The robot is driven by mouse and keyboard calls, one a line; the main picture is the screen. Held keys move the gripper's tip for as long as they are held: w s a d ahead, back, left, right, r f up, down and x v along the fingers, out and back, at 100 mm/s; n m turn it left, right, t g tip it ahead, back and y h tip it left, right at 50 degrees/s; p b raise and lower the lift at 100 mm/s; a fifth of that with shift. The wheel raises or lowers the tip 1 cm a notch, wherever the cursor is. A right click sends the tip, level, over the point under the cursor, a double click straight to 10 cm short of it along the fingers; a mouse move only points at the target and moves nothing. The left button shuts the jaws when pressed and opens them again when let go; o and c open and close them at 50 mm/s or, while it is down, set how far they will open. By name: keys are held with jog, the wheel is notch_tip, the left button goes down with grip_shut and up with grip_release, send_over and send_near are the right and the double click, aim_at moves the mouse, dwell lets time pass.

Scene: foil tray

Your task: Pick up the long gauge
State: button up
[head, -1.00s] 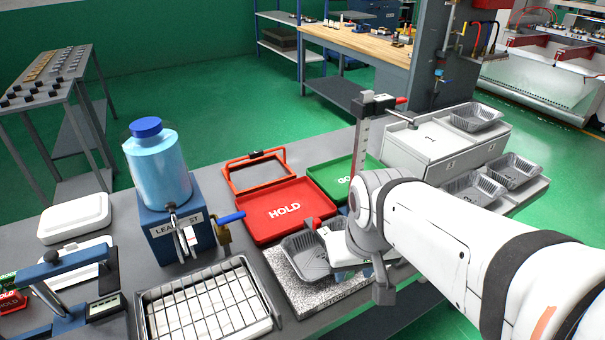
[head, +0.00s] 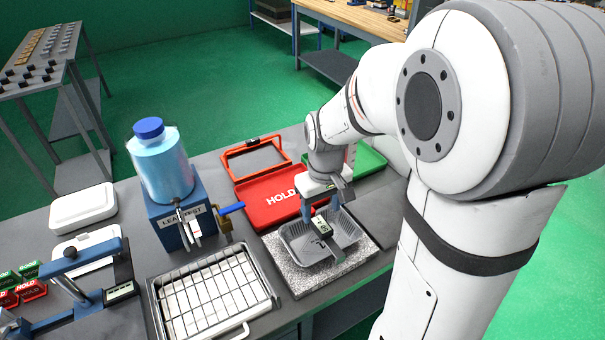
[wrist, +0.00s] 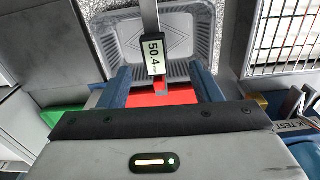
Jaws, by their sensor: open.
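The long gauge (head: 321,227) has a dark body with a lit display and lies over the grey foil tray (head: 352,232). In the wrist view the gauge's display (wrist: 154,56) reads 50.4, and a narrow grey bar runs from it to the top edge. A small red part shows below the display. My gripper (head: 320,208) is open and points down over the tray. In the wrist view its two blue fingers (wrist: 163,72) stand on either side of the gauge with gaps; whether they touch it cannot be told in the head view.
The tray sits on a speckled slab (head: 290,272). A red HOLD tray (head: 262,215) and a green tray (head: 372,160) lie behind. A wire rack (head: 160,300) and a blue bottle (head: 162,175) on a test stand are to the left.

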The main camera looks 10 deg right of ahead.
aim_at(320, 223)
jog(key=shift+w+f, duration=0.35)
jog(key=shift+w, duration=0.4)
jog(key=shift+d+f+p, duration=0.2)
jog(key=shift+f+p, duration=0.7)
jog(key=shift+f, duration=3)
jog(key=shift+c, duration=0.6)
jog(key=c, duration=1.1)
jog(key=shift+w+r, duration=0.1)
jog(key=shift+r, duration=0.05)
